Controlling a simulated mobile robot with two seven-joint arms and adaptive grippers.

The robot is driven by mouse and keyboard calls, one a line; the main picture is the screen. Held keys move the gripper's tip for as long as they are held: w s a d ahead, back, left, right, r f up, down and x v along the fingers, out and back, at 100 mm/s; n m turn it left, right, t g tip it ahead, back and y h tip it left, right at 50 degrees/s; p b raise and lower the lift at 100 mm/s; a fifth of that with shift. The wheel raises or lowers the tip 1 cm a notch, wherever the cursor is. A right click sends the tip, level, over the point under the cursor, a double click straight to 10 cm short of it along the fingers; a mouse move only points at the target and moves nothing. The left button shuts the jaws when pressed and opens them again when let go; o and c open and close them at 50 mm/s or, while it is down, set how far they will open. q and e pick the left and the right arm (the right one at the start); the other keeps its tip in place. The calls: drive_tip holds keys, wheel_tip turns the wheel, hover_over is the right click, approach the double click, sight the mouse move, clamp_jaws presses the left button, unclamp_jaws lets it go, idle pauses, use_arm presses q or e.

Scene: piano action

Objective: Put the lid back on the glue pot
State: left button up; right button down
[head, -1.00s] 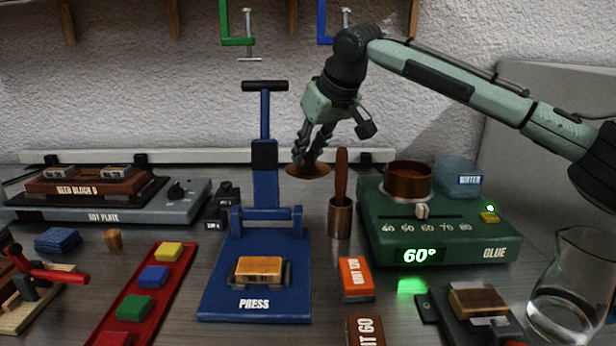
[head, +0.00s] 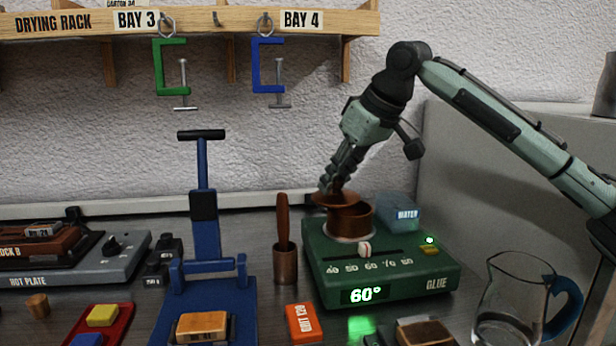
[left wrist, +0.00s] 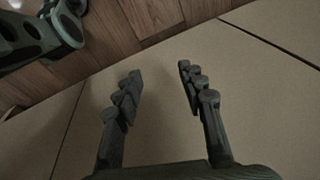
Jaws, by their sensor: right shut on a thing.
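The copper glue pot (head: 351,221) sits in the top of the green glue heater (head: 378,262), whose display reads 60°. My right gripper (head: 331,187) is shut on the copper lid (head: 336,199). The lid is at the pot's upper left, overlapping the back left of the rim in the head view; I cannot tell whether it touches the pot. Part of the pot's dark opening still shows. My left gripper (left wrist: 160,90) shows only in the left wrist view, open and empty, its fingers apart over a plain tan surface.
A brush in a copper cup (head: 285,262) stands left of the heater. The blue water box (head: 399,213) is behind the pot on the right. The blue press (head: 207,240) is further left. A glass jug (head: 512,300) stands front right.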

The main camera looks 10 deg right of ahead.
sight(346, 193)
drive_tip(key=shift+s+d, duration=0.15)
drive_tip(key=shift+d, duration=0.35)
drive_tip(key=r+m, duration=0.1)
drive_tip(key=r, duration=0.1)
drive_tip(key=d+r+m+h, duration=0.1)
drive_tip(key=r, duration=0.1)
drive_tip(key=s+r+m+t, duration=0.1)
drive_tip(key=shift+d+r, duration=0.25)
drive_tip(key=shift+r, duration=0.15)
drive_tip(key=shift+f+h, duration=0.3)
drive_tip(key=shift+f, duration=1.1)
wheel_tip(346, 193, down, 2)
drive_tip(key=shift+f, duration=0.15)
use_arm(q)
drive_tip(key=shift+w+d+r+b, duration=0.2)
drive_tip(key=shift+w+r, duration=0.25)
drive_tip(key=shift+r, duration=0.2)
drive_tip(key=shift+w+d+r+b, duration=0.15)
drive_tip(key=shift+w+r, duration=0.25)
drive_tip(key=shift+r, duration=0.2)
use_arm(e)
drive_tip(key=shift+f, duration=0.6)
use_arm(q)
drive_tip(key=shift+a+r+p, duration=0.1)
drive_tip(key=shift+r+p, duration=0.25)
use_arm(e)
drive_tip(key=shift+f, duration=0.15)
drive_tip(key=c, duration=1.3)
unclamp_jaws()
